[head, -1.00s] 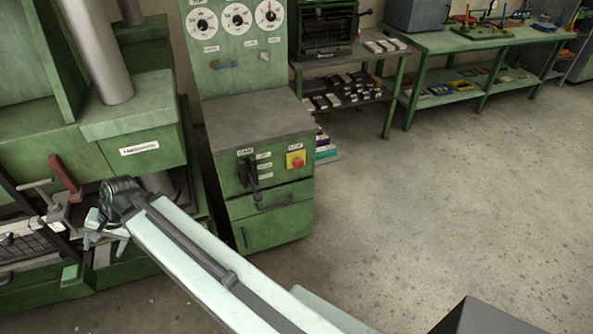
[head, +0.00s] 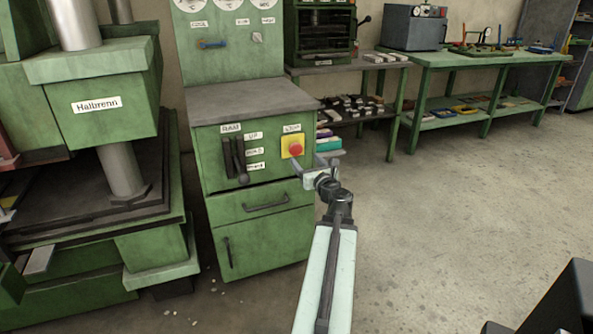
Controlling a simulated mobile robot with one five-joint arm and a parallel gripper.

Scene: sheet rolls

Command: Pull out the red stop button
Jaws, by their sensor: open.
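The red stop button (head: 296,149) sits on a yellow plate (head: 288,141) at the upper right of the green control cabinet's front (head: 265,233), under a small white label. My gripper (head: 309,166) is just in front of and slightly below right of the button, at the end of my pale arm. Its jaws are open with nothing visible between them. One finger reaches close to the plate's lower edge; I cannot tell whether it touches.
A black lever (head: 241,161) stands on the cabinet front left of the button. A drawer handle (head: 267,202) is below. A green press (head: 103,116) stands at the left. Green workbenches (head: 470,58) line the back wall. The floor (head: 450,220) at the right is clear.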

